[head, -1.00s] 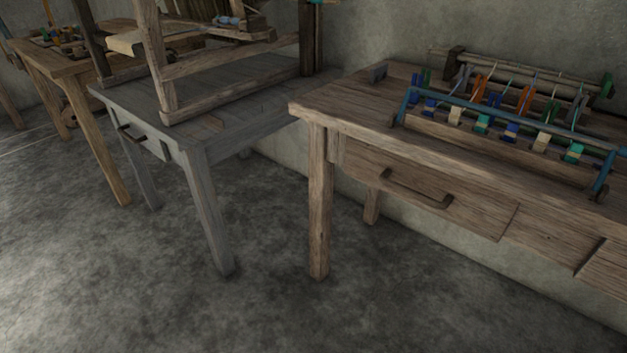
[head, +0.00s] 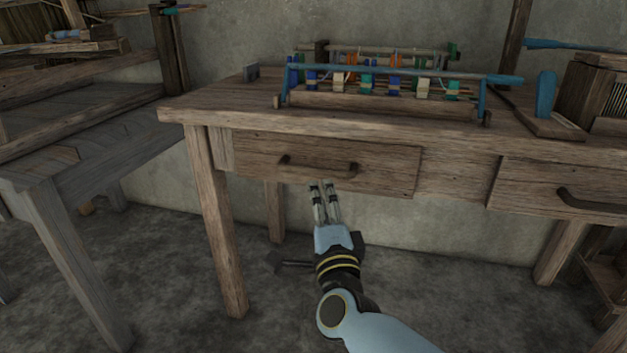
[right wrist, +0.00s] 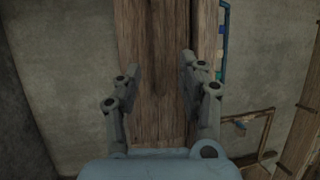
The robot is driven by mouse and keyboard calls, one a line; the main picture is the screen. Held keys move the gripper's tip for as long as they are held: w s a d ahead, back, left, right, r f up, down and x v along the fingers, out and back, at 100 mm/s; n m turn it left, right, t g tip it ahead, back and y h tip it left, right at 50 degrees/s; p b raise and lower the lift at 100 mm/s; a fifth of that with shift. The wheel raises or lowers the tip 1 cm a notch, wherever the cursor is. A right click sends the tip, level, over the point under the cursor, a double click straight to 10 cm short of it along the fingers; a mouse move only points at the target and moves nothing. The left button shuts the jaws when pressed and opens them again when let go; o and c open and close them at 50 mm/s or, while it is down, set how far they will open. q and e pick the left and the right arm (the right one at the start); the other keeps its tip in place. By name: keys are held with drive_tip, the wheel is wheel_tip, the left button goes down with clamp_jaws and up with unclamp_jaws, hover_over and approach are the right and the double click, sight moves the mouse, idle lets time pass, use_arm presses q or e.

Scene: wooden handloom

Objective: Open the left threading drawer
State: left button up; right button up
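The left threading drawer (head: 385,168) is a brown plank front under the left part of the wooden table, and it looks closed. Its dark bar handle (head: 318,169) is on the front. My right gripper (head: 325,186) points up at the drawer, with its fingertips just below the handle in the picture; contact is not visible. In the right wrist view, the fingers (right wrist: 160,75) are apart, with a wooden board behind the gap, seemingly the drawer front. No handle can be made out between them. My left gripper is not in view.
A rack of coloured spools (head: 385,98) stands on the table (head: 190,105). A second drawer (head: 530,180) with a dark handle (head: 590,202) is to the right. A table leg (head: 218,225) stands left of my arm. A grey table (head: 90,175) is further left.

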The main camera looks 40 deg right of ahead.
sight(315, 172)
drive_tip(key=x, duration=0.7)
drive_tip(key=shift+w+d+b, duration=0.2)
drive_tip(key=shift+w+b, duration=0.15)
drive_tip(key=shift+w+d+r, duration=0.1)
drive_tip(key=shift+w+d, duration=0.15)
drive_tip(key=shift+w, duration=0.25)
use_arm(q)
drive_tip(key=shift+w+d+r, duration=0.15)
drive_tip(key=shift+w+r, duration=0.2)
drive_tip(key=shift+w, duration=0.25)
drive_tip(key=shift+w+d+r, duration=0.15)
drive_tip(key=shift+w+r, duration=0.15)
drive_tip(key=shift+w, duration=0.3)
use_arm(e)
clamp_jaws()
